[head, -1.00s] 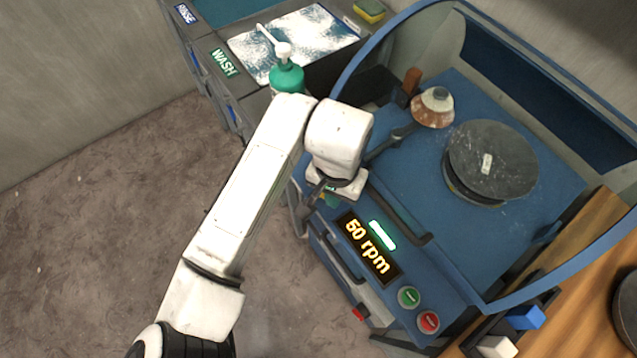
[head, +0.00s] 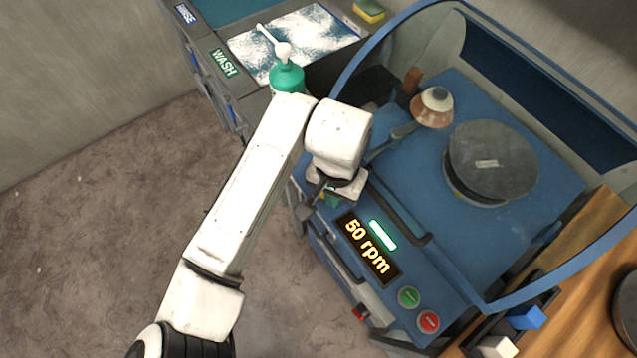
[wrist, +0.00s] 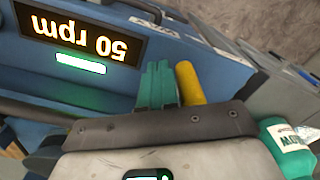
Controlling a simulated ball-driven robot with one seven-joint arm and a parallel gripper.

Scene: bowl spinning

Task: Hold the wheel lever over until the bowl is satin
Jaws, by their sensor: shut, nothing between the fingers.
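My gripper (wrist: 158,84) is shut and empty at the blue machine's front panel. In the head view it is mostly hidden under my wrist. A yellow grip (wrist: 190,82), which looks like the lever's handle, stands right beside the green fingers in the wrist view. I cannot tell whether they touch it. A dark arm (head: 393,140) reaches from near my wrist towards a coppery, pale-topped round piece (head: 432,108) on the machine bed. A dark grey disc (head: 490,160) with a pale, blurred mark lies to its right. I cannot tell which round piece is the bowl.
The display (head: 367,248) reads 50 rpm, with a lit green bar (head: 383,235) beside it. Green (head: 409,297) and red (head: 429,321) buttons sit below. A curved blue guard (head: 350,72) surrounds the bed. A green pump bottle (head: 287,78) stands by the wash basin (head: 310,35).

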